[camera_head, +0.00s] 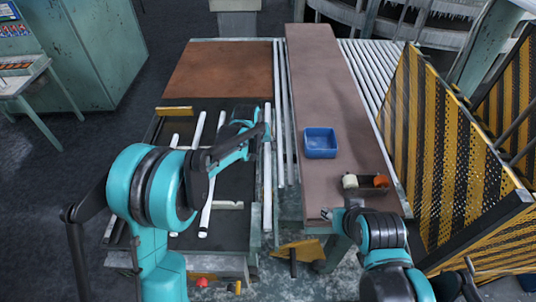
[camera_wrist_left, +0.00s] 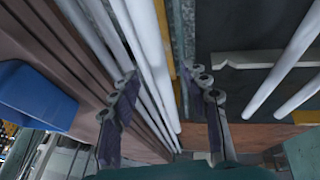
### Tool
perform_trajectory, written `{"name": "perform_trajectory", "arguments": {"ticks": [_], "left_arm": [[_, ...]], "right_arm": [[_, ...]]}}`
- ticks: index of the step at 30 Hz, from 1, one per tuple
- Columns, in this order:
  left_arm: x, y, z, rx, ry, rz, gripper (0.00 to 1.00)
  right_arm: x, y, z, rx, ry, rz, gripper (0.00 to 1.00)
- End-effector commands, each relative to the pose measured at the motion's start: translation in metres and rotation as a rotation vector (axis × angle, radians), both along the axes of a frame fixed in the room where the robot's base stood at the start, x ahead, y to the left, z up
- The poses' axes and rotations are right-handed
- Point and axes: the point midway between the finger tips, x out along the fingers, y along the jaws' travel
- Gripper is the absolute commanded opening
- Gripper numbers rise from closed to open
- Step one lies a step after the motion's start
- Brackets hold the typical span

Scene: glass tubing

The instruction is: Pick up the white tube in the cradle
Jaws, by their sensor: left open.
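My left gripper (camera_head: 262,131) is above the right edge of the dark bench section. In the left wrist view its fingers (camera_wrist_left: 162,80) are spread, with pale tubes or rails (camera_wrist_left: 150,50) showing beyond the gap. It holds nothing visible. Long white tubes (camera_head: 206,190) lie on the dark section to its left in the head view; two also show at the right of the wrist view (camera_wrist_left: 292,62). A pale notched cradle piece (camera_head: 229,205) lies beside them, also in the wrist view (camera_wrist_left: 246,60). I cannot tell which tube rests in the cradle. My right gripper (camera_head: 336,216) is small and unclear.
A blue bin (camera_head: 320,143) stands on the brown board (camera_head: 318,60), with small white and orange items (camera_head: 366,182) nearer. A bare brown panel (camera_head: 220,70) is at the back. Yellow-black striped barriers (camera_head: 440,140) stand on the right.

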Motion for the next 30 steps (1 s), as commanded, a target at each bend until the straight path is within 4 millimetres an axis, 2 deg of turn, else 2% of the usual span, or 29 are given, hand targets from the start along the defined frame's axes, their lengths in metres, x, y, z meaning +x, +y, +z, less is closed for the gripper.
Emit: {"name": "perform_trajectory", "arguments": {"ticks": [3, 6, 14, 15, 20, 30], "left_arm": [[0.008, -0.006, -0.019, 0.001, 0.0, -0.002, 0.46], [0.012, -0.008, -0.027, 0.0, 0.0, -0.001, 0.46], [0.013, -0.008, -0.03, 0.0, -0.001, -0.001, 0.46], [0.013, -0.008, -0.03, 0.0, -0.001, -0.001, 0.41], [0.013, -0.008, -0.03, 0.0, -0.001, -0.001, 0.0], [0.013, -0.008, -0.027, 0.0, -0.001, -0.001, 0.0]], "right_arm": [[0.0, 0.0, -0.004, 0.0, 0.0, 0.0, 0.41], [0.0, 0.0, -0.005, 0.0, 0.0, 0.0, 0.41], [0.0, 0.0, -0.005, 0.0, 0.0, 0.0, 0.41], [0.0, 0.0, -0.005, 0.0, 0.0, 0.0, 0.41], [0.0, 0.0, -0.005, 0.0, 0.0, 0.0, 0.41], [0.0, 0.0, -0.004, 0.0, 0.0, 0.0, 0.41]]}}
